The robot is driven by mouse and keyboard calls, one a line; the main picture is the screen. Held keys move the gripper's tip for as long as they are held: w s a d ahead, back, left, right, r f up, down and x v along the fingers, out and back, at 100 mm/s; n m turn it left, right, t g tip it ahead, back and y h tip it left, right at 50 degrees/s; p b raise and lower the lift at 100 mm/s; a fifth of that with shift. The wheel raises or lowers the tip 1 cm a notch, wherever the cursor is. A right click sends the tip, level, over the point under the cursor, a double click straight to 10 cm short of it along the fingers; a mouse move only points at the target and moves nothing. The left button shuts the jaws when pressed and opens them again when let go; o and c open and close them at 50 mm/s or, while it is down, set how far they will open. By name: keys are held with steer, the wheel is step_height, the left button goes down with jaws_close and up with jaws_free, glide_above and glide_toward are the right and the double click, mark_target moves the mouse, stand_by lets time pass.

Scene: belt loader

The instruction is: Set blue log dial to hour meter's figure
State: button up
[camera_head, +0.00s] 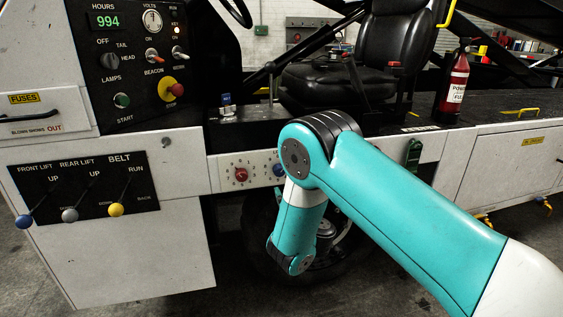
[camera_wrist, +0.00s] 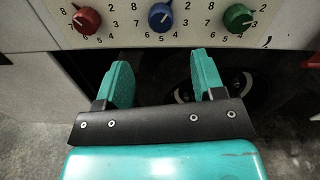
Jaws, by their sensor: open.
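The hour meter (camera_head: 107,21) reads 994 in green digits at the upper left of the head view. The blue log dial (camera_wrist: 160,17) is the middle one of three numbered dials in the wrist view. It also shows in the head view (camera_head: 279,170), partly hidden by my arm. Its pointer is too small to read surely. My gripper (camera_wrist: 158,72) is open and empty, below the blue dial and apart from it, its two teal fingers to either side of the dial's line. The gripper is hidden in the head view.
A red dial (camera_wrist: 87,20) and a green dial (camera_wrist: 238,17) flank the blue one. Lift and belt levers (camera_head: 70,214) stick out at the left. A wheel (camera_wrist: 235,85) is under the panel. A seat (camera_head: 345,85) and a fire extinguisher (camera_head: 453,88) are above.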

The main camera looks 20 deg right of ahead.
steer(key=w+p, duration=0.4)
steer(key=w, duration=0.5)
steer(key=shift+w+p, duration=0.3)
steer(key=shift+c, duration=0.4)
steer(key=c, duration=0.9)
steer(key=shift+o, duration=0.2)
steer(key=shift+m, duration=0.4)
